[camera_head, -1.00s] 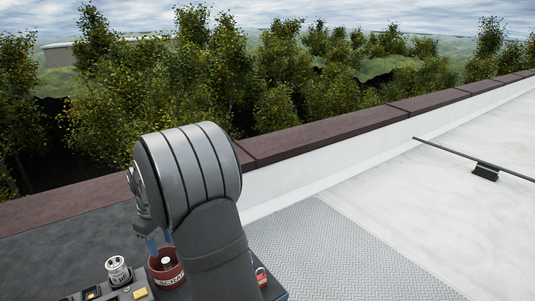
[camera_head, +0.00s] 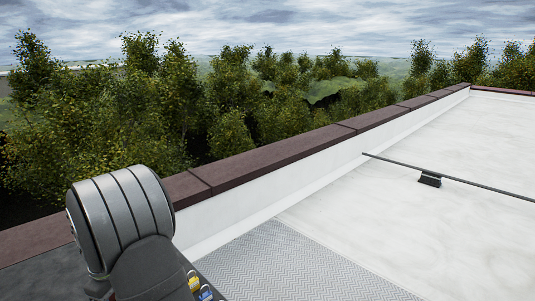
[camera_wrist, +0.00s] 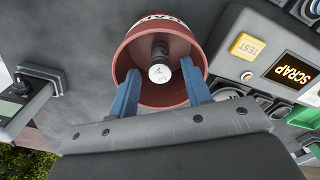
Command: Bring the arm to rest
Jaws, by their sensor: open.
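My gripper (camera_wrist: 160,76) shows in the wrist view with its two blue fingers spread apart and nothing held between them. A red round bin (camera_wrist: 132,50) with partly readable lettering lies beyond the fingers. A dark cylindrical thing with a white round end (camera_wrist: 160,73) is inside the bin and appears between the fingertips; it appears apart from both, though depth is hard to judge. In the head view my grey arm fills the lower left, and the gripper is out of sight there.
A yellow TEST tag (camera_wrist: 246,46) and a lit SCRAP display (camera_wrist: 291,71) are at right in the wrist view. Yellow (camera_head: 194,282) and blue (camera_head: 206,294) items sit beside my arm. A parapet (camera_head: 240,166) borders the roof; a rod (camera_head: 455,179) crosses open white roofing.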

